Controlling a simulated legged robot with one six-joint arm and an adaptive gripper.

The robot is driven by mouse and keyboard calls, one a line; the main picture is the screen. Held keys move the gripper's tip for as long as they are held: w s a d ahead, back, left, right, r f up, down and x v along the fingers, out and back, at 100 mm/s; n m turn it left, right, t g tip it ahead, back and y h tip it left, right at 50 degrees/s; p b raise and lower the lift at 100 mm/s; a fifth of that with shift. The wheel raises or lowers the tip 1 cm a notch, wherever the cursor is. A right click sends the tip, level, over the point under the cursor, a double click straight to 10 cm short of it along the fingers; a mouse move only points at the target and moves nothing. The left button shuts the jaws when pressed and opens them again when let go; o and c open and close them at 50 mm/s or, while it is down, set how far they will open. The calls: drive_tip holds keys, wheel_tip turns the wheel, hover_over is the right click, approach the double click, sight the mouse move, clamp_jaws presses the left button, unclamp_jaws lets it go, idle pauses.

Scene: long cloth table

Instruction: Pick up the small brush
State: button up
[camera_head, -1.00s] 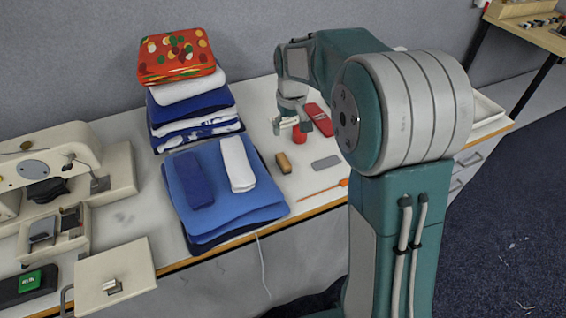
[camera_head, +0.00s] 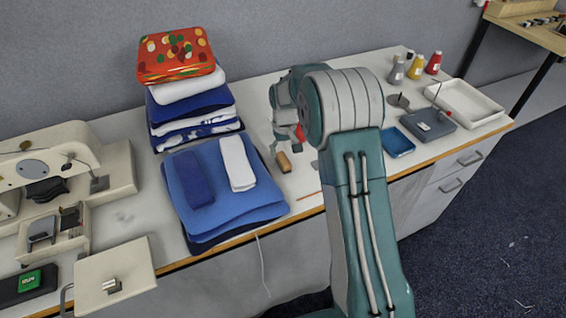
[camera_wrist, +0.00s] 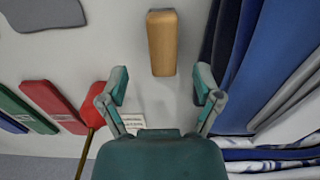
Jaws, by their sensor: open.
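The small brush appears to be the tan, rounded wooden block (camera_head: 284,162) lying on the table just right of the folded blue cloths; no bristles show. In the wrist view the block (camera_wrist: 162,43) lies ahead of the fingertips, centred between their lines and apart from them. My gripper (camera_wrist: 162,86) is open and empty, with one finger on each side of the picture. In the head view my gripper is partly hidden by my own arm, close behind the block.
Folded blue cloths (camera_head: 245,205) lie close beside the block. In the wrist view, a red-headed thing with a wooden stick (camera_wrist: 82,155) is near the left finger, with a red flat case (camera_wrist: 50,105) beyond. A grey flat piece (camera_wrist: 42,14) lies at upper left.

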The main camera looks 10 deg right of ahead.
sight(283, 159)
drive_tip(key=f, duration=0.5)
drive_tip(key=shift+a, duration=0.2)
clamp_jaws()
